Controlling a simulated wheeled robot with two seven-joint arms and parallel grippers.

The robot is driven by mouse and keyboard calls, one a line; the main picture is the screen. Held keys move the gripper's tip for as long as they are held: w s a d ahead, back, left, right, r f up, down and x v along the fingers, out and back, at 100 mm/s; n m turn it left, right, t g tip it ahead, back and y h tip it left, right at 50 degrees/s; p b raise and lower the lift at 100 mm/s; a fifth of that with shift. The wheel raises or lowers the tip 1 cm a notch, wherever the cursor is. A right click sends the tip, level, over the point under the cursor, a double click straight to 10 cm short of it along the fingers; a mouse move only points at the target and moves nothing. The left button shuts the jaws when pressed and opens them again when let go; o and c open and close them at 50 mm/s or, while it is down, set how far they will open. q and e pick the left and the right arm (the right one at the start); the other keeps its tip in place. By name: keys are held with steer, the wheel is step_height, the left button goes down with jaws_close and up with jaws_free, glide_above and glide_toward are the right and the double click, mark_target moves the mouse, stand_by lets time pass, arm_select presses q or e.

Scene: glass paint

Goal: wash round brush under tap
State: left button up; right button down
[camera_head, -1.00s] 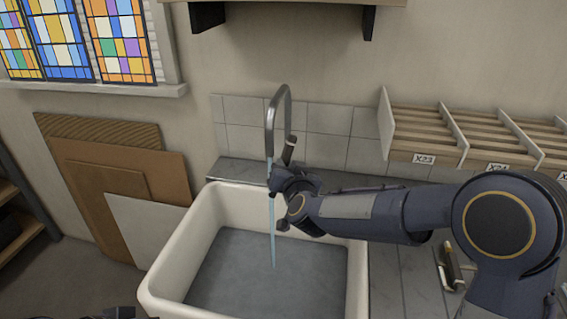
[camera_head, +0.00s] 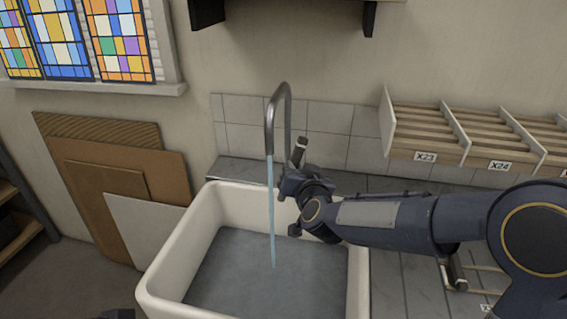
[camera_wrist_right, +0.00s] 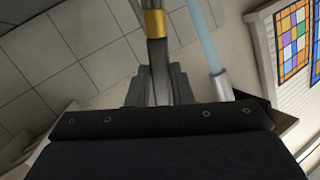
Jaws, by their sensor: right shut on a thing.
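My right gripper (camera_head: 290,186) is above the white sink, just right of the running water (camera_head: 271,205). It is shut on the round brush, whose dark handle end (camera_head: 300,152) sticks up above the jaws in the head view. In the right wrist view the fingers (camera_wrist_right: 152,84) clasp the brush near its gold ferrule (camera_wrist_right: 154,22). The bristles are not clearly seen. The tap (camera_head: 269,120) is a grey curved pipe. Its spout end (camera_wrist_right: 222,86) and stream (camera_wrist_right: 201,35) show right of the brush, apart from it.
The sink's white rim (camera_head: 188,250) surrounds a grey basin floor with free room. A slatted rack (camera_head: 425,130) with labels stands at the back right. A dark-handled tool (camera_head: 455,272) lies on the right counter. Boards (camera_head: 150,225) lean against the wall at left.

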steer(key=s, duration=0.1)
steer(key=s+d, duration=0.1)
steer(key=s, duration=0.1)
steer(key=s+d, duration=0.1)
steer(key=shift+s+d+b, duration=0.2)
steer(key=shift+s+b, duration=0.05)
steer(key=shift+b, duration=0.15)
stand_by(1.1)
steer(key=s+d+r+p, duration=0.2)
steer(key=s+r+p, duration=0.1)
steer(key=s+r, duration=0.1)
steer(key=shift+s+d, duration=0.15)
steer(key=shift+s, duration=0.05)
stand_by(0.3)
stand_by(0.4)
